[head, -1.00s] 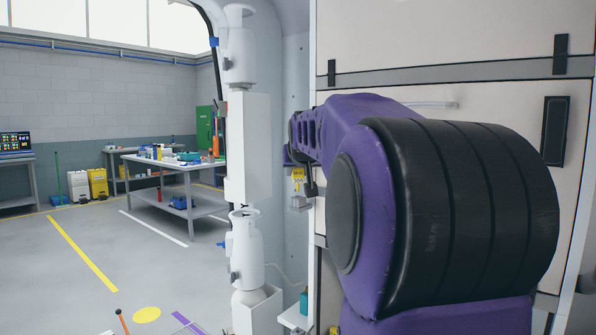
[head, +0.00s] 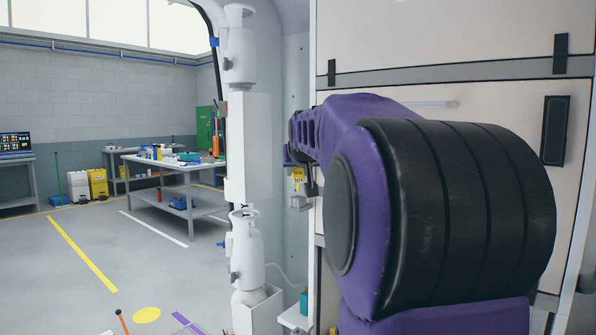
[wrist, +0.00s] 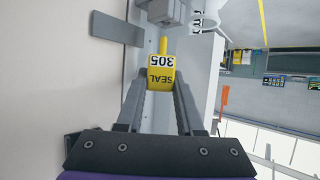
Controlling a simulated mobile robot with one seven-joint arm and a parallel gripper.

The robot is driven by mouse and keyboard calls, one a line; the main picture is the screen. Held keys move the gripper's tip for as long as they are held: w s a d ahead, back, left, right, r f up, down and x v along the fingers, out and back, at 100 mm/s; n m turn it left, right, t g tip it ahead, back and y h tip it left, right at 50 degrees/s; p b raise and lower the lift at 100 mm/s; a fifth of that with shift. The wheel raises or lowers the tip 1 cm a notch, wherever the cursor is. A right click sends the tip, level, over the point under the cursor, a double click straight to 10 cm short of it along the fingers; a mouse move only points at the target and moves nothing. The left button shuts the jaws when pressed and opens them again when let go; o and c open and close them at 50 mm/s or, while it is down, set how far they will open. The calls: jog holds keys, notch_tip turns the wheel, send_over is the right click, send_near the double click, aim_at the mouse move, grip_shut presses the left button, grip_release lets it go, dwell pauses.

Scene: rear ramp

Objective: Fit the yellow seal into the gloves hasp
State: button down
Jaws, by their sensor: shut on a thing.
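The yellow seal (wrist: 161,75), marked "SEAL 305", is held between the fingertips of my gripper (wrist: 160,82) in the wrist view. Its narrow yellow stem points away from my gripper, toward a grey block-like fitting (wrist: 160,10) at the top of that view. I cannot tell whether the stem touches this fitting or whether it is the gloves hasp. In the head view the seal (head: 298,178) is a small yellow patch beside the white cabinet, above a grey fitting (head: 299,202). My purple and black arm hides much of the cabinet front there.
A pale panel with a grey flat bar (wrist: 117,27) lies left of the seal in the wrist view.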

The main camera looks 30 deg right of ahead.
aim_at(299, 182)
jog(key=shift+f+b, duration=0.8)
jog(key=shift+f, duration=0.1)
jog(key=shift+f, duration=0.85)
jog(key=shift+c, duration=2.3)
grip_release()
jog(key=shift+r, duration=0.1)
jog(key=shift+d+r, duration=0.1)
